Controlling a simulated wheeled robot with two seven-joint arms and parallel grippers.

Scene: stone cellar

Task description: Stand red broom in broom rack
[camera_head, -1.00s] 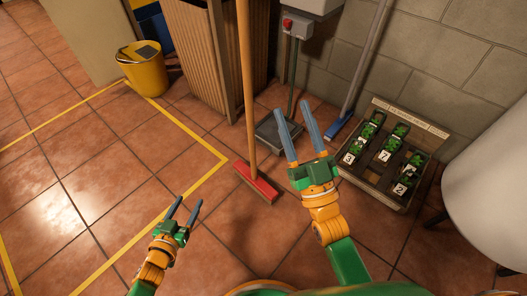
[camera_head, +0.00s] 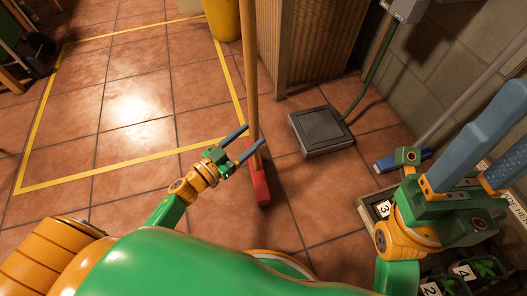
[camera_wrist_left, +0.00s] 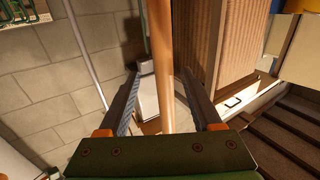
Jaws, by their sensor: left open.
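The red broom (camera_head: 261,186) stands upright on the tiled floor, its red head down and its wooden handle (camera_head: 250,70) rising out of the top of the head view. My left gripper (camera_head: 255,136) is open at the lower handle, just above the head. In the left wrist view the handle (camera_wrist_left: 162,60) runs between the two open fingers, with gaps on both sides. My right gripper (camera_head: 507,130) is large at the right edge, its fingers apart and nothing seen between them; the tips are partly cut off. I cannot make out a broom rack.
A platform scale (camera_head: 320,130) stands right of the broom, before a slatted wooden cabinet (camera_head: 310,45). A blue broom-like head (camera_head: 388,164) and a plant tray (camera_head: 372,212) lie by the wall. A yellow bin (camera_head: 224,18) is behind. Taped floor at left is clear.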

